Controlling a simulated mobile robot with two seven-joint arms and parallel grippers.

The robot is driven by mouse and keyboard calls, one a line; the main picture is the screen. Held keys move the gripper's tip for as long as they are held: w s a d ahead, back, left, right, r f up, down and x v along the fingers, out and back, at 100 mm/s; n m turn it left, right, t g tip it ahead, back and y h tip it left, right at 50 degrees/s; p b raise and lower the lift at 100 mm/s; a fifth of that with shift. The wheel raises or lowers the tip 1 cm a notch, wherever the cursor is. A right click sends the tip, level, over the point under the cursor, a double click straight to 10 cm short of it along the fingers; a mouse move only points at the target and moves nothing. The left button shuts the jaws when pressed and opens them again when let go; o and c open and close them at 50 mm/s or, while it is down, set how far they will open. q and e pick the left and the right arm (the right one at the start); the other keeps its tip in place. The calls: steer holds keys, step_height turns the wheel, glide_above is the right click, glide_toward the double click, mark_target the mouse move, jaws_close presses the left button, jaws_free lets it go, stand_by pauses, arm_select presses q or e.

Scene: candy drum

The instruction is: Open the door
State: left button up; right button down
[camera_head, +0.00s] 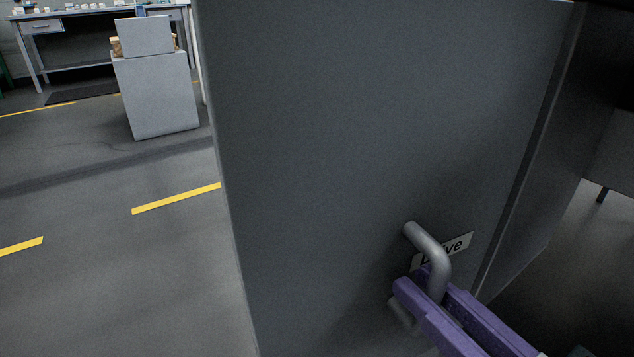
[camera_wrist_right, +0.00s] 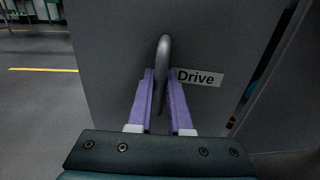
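The dark grey door (camera_head: 380,120) fills the middle of the head view, and it also shows in the right wrist view (camera_wrist_right: 110,60). Its bent metal handle (camera_head: 428,240) sits low on the door beside a white label reading "Drive" (camera_wrist_right: 200,78). My right gripper (camera_head: 422,281) has its purple fingers on both sides of the handle bar. In the right wrist view the handle (camera_wrist_right: 163,60) stands between the fingertips, which look shut on it. My left gripper is not in view.
A grey panel (camera_head: 545,190) stands right of the door, with a dark gap beside the door's right edge in the wrist view. Open floor with yellow lines (camera_head: 175,198) lies left. A grey box-like stand (camera_head: 158,95) and a workbench (camera_head: 42,27) are farther back.

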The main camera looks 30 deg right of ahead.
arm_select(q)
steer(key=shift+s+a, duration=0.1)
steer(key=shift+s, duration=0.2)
arm_select(e)
steer(key=shift+s+d, duration=0.25)
steer(key=shift+s, duration=0.45)
steer(key=c, duration=1.2)
jaws_free()
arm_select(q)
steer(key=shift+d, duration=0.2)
arm_select(e)
steer(key=shift+o, duration=0.4)
steer(key=shift+d, duration=0.1)
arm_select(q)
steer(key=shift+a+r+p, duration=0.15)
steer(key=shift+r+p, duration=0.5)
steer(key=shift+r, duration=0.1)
arm_select(e)
steer(key=s, duration=1)
steer(key=shift+d, duration=0.25)
